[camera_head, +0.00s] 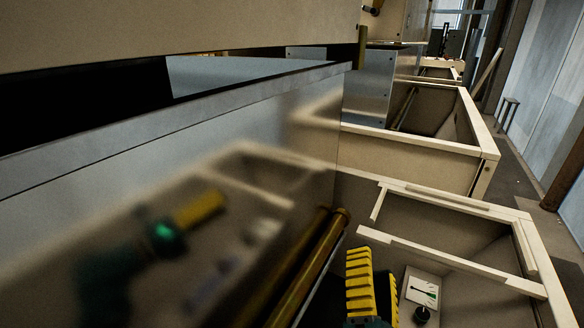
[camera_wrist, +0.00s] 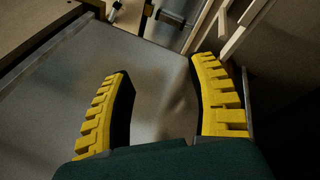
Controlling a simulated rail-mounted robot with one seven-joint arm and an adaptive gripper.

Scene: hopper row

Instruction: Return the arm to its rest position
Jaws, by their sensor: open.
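My gripper (camera_wrist: 160,106) has two yellow ribbed fingers with dark inner faces. In the wrist view the fingers stand wide apart with nothing between them, in front of a grey metal panel (camera_wrist: 165,65). In the head view my gripper (camera_head: 372,285) shows at the bottom, right of the centre, beside a brass-coloured rod (camera_head: 312,262) and over the near cream bin (camera_head: 440,205). Most of my arm is hidden or outside the frame there.
A shiny metal panel (camera_head: 250,135) fills the left of the head view and mirrors my gripper. A small plate with a gauge and black knob (camera_head: 421,296) is right of the gripper. More cream bins (camera_head: 420,142) run back. A walkway (camera_head: 520,180) lies at right.

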